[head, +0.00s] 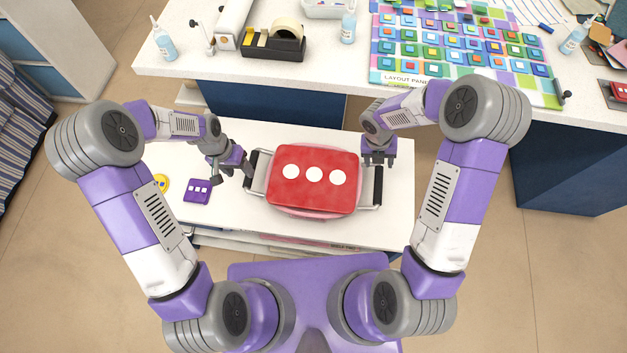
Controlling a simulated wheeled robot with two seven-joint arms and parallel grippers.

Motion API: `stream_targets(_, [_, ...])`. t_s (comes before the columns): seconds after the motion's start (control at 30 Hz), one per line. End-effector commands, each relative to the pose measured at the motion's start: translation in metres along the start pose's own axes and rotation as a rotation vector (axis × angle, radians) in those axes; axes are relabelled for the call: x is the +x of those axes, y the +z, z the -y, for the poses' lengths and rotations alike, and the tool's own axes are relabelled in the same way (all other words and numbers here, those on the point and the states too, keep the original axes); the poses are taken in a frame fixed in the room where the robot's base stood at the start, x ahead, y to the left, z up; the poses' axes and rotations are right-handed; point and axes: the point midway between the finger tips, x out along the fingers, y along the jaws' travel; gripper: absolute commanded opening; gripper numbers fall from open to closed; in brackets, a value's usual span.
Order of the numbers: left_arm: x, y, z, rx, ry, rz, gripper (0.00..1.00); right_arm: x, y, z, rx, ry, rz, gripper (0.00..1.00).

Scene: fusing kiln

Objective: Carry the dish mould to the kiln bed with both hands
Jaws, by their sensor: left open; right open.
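The dish mould (313,203) appears to be the pink tray-like piece with a grey handle at each end; a red slab with three white dots lies on top and hides most of it. It rests on a low white table. My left gripper (241,178) is open beside the left handle (252,172), very close to it; I cannot tell if they touch. My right gripper (378,162) is open at the upper end of the right handle (377,187), and I cannot tell if it touches. No kiln bed is clearly identifiable in this view.
The low white table (345,135) also holds a purple block (197,191) and a yellow round piece (161,182) at the left. Behind it a higher white bench carries a tape dispenser (273,42), bottles (348,22) and a colourful layout panel (455,50). Open floor lies at both sides.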

Motion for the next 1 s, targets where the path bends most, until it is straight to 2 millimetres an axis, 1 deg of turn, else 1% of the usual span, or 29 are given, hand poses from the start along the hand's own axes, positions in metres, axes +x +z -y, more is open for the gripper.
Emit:
stream_targets(0.03, [0.003,0.000,0.001,0.000,0.000,-0.001,0.58,0.003,0.000,-0.001,0.001,0.000,0.001,0.58])
stream_targets(0.33, [0.002,0.000,0.000,0.000,0.000,-0.001,0.58,0.002,0.000,0.000,0.001,0.001,0.000,0.58])
stream_targets(0.47, [0.008,0.000,0.000,0.000,0.000,0.000,0.58,0.008,0.000,-0.001,0.001,0.000,-0.001,0.58])
stream_targets(0.57, [0.020,0.000,0.000,0.000,0.001,0.003,0.58,0.020,-0.001,-0.001,0.001,-0.001,-0.003,0.58])
stream_targets(0.8, [0.057,0.001,0.000,0.001,0.001,0.003,0.58,0.057,-0.001,-0.001,0.000,-0.001,-0.002,0.58])
stream_targets(0.9, [0.068,0.000,0.000,0.001,0.000,0.001,0.58,0.068,0.000,0.000,0.001,-0.001,-0.001,0.58])
stream_targets(1.0, [0.075,0.000,0.000,0.000,0.000,0.001,0.58,0.074,0.000,-0.001,0.000,0.001,0.000,0.58])
